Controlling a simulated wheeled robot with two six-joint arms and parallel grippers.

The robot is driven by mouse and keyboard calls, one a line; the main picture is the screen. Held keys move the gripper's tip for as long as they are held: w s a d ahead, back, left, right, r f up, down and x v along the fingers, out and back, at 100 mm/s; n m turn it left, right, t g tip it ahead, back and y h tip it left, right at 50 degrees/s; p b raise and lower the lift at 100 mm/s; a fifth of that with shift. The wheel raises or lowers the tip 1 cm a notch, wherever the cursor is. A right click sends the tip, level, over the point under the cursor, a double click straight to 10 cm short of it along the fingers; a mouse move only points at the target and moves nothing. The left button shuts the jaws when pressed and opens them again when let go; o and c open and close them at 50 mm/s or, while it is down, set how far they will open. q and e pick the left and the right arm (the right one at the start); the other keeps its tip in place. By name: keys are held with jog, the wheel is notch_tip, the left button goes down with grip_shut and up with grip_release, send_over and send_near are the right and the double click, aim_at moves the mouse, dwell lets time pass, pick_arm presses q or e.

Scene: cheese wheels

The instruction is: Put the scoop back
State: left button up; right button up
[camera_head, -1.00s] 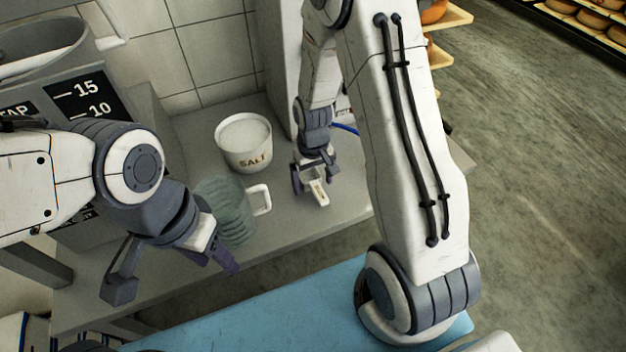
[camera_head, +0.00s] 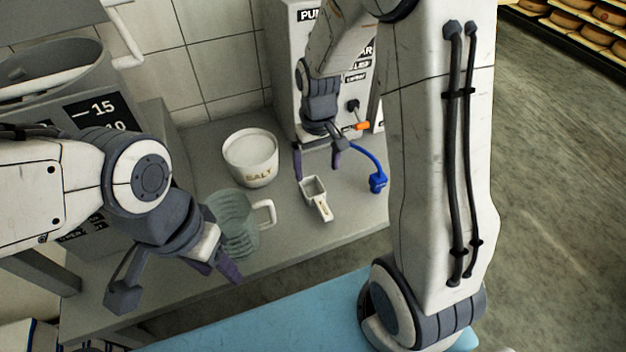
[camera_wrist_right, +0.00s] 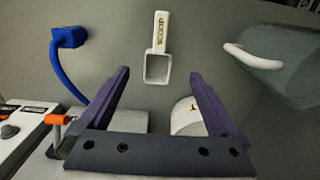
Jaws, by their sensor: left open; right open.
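The small white scoop (camera_head: 318,204) lies on the grey counter, right of the white salt tub (camera_head: 249,171). In the right wrist view the scoop (camera_wrist_right: 158,66) has its bowl toward my gripper and its labelled handle pointing away. My right gripper (camera_head: 316,164) is open and empty just behind the scoop's bowl, its fingers apart from it; it also shows in the right wrist view (camera_wrist_right: 160,75). My left gripper (camera_head: 174,278) is open at the counter's front, beside the greenish jug (camera_head: 237,228) with a white handle. One left finger overlaps the jug; contact is unclear.
A blue hose end (camera_head: 377,180) stands on the counter right of the scoop, below a machine with an orange part (camera_head: 362,126). A dark scale panel (camera_head: 104,111) stands at the left. A blue surface (camera_head: 270,312) lies in front. Counter around the scoop's handle is clear.

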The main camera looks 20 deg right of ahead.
jog(key=s+a+r+n, duration=0.3)
jog(key=s+a, duration=0.4)
jog(key=s, duration=0.3)
jog(key=s+a+r+n+y, duration=0.1)
jog(key=s+a+r+n, duration=0.3)
jog(key=s, duration=0.6)
jog(key=a+r, duration=0.2)
jog(key=a, duration=0.1)
jog(key=shift+s+r, duration=0.15)
jog(key=shift+s, duration=0.15)
notch_tip(320, 180, up, 11)
jog(key=p, duration=1.1)
